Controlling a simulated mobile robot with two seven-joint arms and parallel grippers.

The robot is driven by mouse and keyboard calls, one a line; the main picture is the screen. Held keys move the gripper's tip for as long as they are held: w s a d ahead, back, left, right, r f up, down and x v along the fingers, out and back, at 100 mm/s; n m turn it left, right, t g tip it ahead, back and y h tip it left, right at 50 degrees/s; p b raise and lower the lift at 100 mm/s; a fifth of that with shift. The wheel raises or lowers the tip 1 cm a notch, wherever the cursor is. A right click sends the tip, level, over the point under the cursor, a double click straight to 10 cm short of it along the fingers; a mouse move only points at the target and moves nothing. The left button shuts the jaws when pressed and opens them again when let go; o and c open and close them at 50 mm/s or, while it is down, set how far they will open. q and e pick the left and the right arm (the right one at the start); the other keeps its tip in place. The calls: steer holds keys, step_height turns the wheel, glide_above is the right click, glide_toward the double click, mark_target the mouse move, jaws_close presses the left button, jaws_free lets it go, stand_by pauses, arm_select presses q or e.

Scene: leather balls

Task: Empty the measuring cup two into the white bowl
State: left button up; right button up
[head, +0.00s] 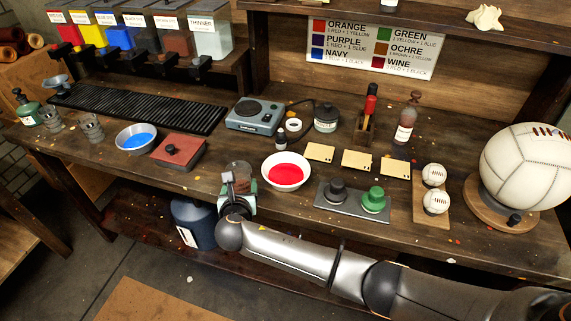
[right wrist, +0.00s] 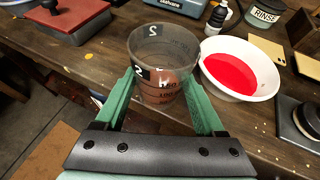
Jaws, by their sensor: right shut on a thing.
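The clear measuring cup two (right wrist: 163,48), marked with a 2 and level lines, is between the green fingers of my right gripper (right wrist: 159,88), which is shut on it. In the head view the cup (head: 241,172) stands roughly upright at my right gripper (head: 238,191), near the table's front edge. I cannot tell whether its base touches the table, or what is in it; its lower part looks reddish-brown. The white bowl (head: 288,187) holds red paint and sits just right of the cup; it also shows in the right wrist view (right wrist: 266,93). My left gripper is out of view.
A red block with a black knob (head: 179,152) and a bowl of blue paint (head: 136,138) lie to the left. Wooden tags (head: 357,160) and a grey tray with black and green knobbed pieces (head: 352,206) lie right of the white bowl. A scale (head: 254,116) stands behind.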

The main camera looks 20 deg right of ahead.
mark_target(248, 178)
steer(key=shift+s, duration=0.1)
steer(key=shift+d+r, duration=0.1)
steer(key=shift+d, duration=0.05)
steer(key=shift+d+r+m+y, duration=0.15)
steer(key=shift+d+m+y, duration=0.2)
steer(key=shift+m+y, duration=0.2)
steer(key=shift+w+d+r+m+g+y, duration=0.1)
steer(key=shift+d+r+m+g+y, duration=0.25)
steer(key=shift+r, duration=0.2)
steer(key=shift+w+d+r+m+g+y, duration=0.1)
steer(key=shift+d+r+m+g+y, duration=0.1)
steer(key=shift+d+r+y, duration=0.25)
steer(key=r+m+y, duration=0.1)
steer(key=d+r+y, duration=0.1)
steer(key=d+r+m+y, duration=0.1)
steer(key=shift+w+r+m+g, duration=0.1)
steer(key=shift+w+m+g, duration=0.15)
steer(key=shift+m, duration=0.05)
steer(key=shift+d+m+y, duration=0.1)
steer(key=shift+m+y, duration=0.15)
steer(key=shift+m, duration=0.05)
steer(key=shift+r+y+b, duration=0.1)
steer(key=shift+y+b, duration=0.2)
steer(key=shift+b, duration=0.05)
